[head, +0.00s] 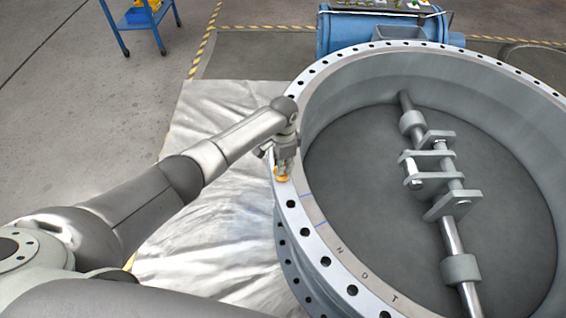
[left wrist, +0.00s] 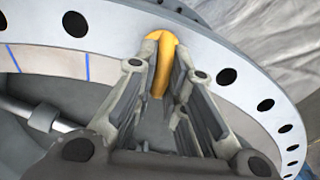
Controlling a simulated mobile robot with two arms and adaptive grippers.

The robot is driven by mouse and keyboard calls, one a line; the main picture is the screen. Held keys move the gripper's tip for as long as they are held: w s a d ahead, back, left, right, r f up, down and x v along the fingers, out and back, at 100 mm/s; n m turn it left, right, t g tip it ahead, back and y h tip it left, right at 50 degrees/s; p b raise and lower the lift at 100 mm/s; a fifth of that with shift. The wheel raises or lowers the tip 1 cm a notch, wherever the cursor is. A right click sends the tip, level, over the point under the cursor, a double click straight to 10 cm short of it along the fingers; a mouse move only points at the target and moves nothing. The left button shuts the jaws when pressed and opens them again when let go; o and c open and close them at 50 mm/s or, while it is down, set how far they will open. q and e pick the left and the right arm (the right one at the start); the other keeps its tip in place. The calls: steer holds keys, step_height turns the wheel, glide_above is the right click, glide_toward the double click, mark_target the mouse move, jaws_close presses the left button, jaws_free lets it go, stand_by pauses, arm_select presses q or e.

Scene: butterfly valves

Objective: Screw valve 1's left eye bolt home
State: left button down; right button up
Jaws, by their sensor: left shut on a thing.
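Valve 1 (head: 310,215) is a large grey ring body with a flange full of bolt holes, lying with its opening up. A yellow eye bolt (head: 281,177) stands at the left part of its flange. My right gripper is not in view.
A grey shaft with brackets (head: 435,180) crosses the inside of the ring. A pale sheet (head: 215,240) covers the floor at left. A blue machine (head: 380,28) stands behind the valve, and a blue cart (head: 140,20) at the upper left.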

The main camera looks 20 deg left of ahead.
arm_select(q)
steer(key=m, duration=0.5)
steer(key=shift+m, duration=0.3)
steer(key=m, duration=0.5)
steer(key=shift+s, duration=0.1)
steer(key=m, duration=0.4)
steer(key=shift+m+b, duration=0.75)
steer(key=shift+m, duration=1.55)
steer(key=shift+r, duration=0.1)
steer(key=c, duration=1.5)
jaws_free()
steer(key=shift+s, duration=0.1)
